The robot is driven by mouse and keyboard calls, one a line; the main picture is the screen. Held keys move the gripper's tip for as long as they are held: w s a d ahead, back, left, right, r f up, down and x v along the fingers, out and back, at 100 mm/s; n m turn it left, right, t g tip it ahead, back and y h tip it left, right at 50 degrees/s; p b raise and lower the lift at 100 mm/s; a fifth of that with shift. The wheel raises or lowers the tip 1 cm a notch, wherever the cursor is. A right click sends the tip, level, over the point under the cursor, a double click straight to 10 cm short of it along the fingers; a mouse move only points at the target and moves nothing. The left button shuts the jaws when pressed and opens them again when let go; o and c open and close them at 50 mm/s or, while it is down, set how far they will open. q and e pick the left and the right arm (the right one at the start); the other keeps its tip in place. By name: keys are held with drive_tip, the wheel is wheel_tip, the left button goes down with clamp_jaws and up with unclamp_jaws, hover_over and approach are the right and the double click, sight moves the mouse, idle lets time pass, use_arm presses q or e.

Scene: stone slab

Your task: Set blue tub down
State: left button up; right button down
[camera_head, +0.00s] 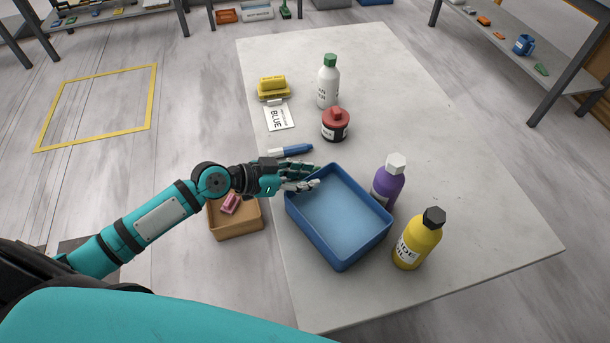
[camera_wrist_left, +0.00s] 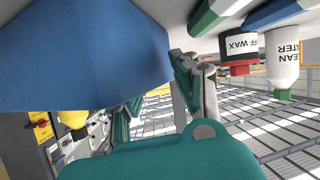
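The blue tub (camera_head: 340,205) is an empty open box, upright over the near-left part of the stone slab; I cannot tell whether its base touches the slab. My left gripper (camera_head: 304,179) is at its far-left corner. One finger reaches over the rim and the other is outside, with the tub wall between them. In the left wrist view the tub (camera_wrist_left: 80,55) fills the upper left and the fingers (camera_wrist_left: 155,85) lean in toward its edge; the tips are partly hidden. My right gripper is not in view.
Close right of the tub stand a purple bottle (camera_head: 388,185) and a yellow bottle (camera_head: 417,240). A brown bin (camera_head: 236,222) sits below the left edge. The slab's right side is clear.

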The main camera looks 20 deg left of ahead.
use_arm(q)
drive_tip(key=shift+s+a+r, duration=0.1)
drive_tip(key=shift+a, duration=0.1)
drive_tip(key=b+v, duration=0.1)
drive_tip(key=v, duration=1)
drive_tip(key=shift+s+r+b, duration=0.15)
drive_tip(key=shift+r+b, duration=0.05)
drive_tip(key=shift+b, duration=0.2)
drive_tip(key=shift+a, duration=0.2)
